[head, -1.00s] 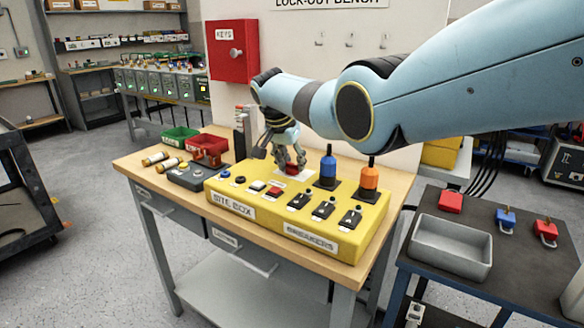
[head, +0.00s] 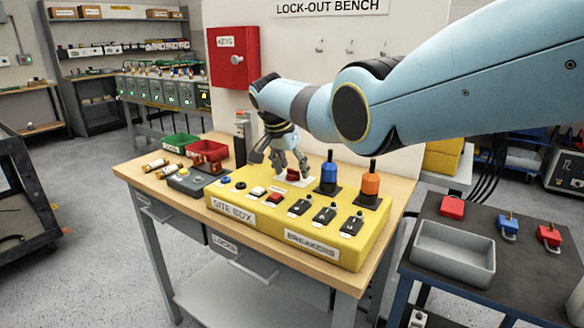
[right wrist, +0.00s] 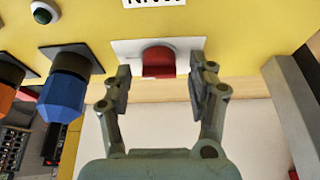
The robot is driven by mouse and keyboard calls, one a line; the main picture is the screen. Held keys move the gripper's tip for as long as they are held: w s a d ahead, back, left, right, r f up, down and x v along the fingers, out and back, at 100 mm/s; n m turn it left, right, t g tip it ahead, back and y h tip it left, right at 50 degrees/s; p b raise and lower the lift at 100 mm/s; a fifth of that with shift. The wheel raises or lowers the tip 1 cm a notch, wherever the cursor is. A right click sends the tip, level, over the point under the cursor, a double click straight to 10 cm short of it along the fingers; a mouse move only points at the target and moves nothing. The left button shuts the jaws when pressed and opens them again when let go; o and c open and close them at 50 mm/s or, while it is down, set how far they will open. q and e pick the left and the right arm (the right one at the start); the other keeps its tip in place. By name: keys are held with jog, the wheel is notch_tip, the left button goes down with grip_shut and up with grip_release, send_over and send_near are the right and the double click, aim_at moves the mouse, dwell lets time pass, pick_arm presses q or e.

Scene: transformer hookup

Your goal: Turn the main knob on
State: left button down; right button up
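The main knob is a red knob (head: 293,175) on a white plate at the back edge of the yellow site box (head: 237,211). It also shows in the right wrist view as a red knob (right wrist: 158,62), below an upside-down, partly cut-off label. My right gripper (head: 291,162) comes down over it from behind. In the right wrist view my right gripper (right wrist: 162,84) is open, with one finger on each side of the red knob and visible gaps between. Nothing is held. My left gripper is not in view.
A blue plug (head: 329,177) and an orange plug (head: 370,184) stand upright right of the knob. Black breaker switches (head: 324,214) line the box front. Red (head: 209,151) and green (head: 181,147) bins sit left. A dark cart with a grey tray (head: 452,252) stands at right.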

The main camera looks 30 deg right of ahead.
jog(key=v, duration=1.2)
jog(key=shift+a+f, duration=0.1)
